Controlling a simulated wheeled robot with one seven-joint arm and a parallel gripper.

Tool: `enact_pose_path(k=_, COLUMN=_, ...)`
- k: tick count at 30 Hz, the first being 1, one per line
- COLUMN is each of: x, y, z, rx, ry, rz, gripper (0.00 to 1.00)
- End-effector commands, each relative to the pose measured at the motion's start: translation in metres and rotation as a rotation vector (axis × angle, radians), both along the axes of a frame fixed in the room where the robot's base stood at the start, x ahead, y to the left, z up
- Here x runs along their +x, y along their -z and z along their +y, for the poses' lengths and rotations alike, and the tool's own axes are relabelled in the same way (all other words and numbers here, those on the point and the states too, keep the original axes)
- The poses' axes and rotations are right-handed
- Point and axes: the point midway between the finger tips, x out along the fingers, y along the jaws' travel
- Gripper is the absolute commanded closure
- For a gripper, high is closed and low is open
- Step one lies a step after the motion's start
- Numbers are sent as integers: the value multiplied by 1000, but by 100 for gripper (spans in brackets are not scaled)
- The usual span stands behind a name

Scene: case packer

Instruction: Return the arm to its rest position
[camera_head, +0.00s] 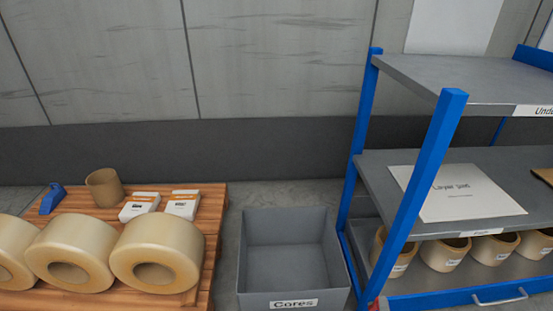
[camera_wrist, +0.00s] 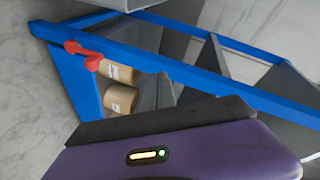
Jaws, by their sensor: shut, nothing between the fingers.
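My gripper's fingers do not show in the head view, and I cannot make them out in the wrist view. None of my arm shows in the head view. In the wrist view, a purple housing with a small lit strip and a dark edge fills the bottom; it seems to be part of my own body.
A wooden pallet (camera_head: 212,215) holds large tape rolls (camera_head: 155,255). The wrist view shows a red handle (camera_wrist: 83,50).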

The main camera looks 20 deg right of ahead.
Motion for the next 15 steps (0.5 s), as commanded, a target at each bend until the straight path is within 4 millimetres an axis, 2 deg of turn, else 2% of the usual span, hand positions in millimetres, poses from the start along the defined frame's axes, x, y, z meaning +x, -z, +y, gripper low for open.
enact_pose_path(k=6, x=-45, y=-66, z=54, rx=-403, ry=-248, rz=132, gripper=100)
enact_pose_path(k=15, x=-123, y=-161, z=145, rx=-838, ry=-498, rz=238, gripper=100)
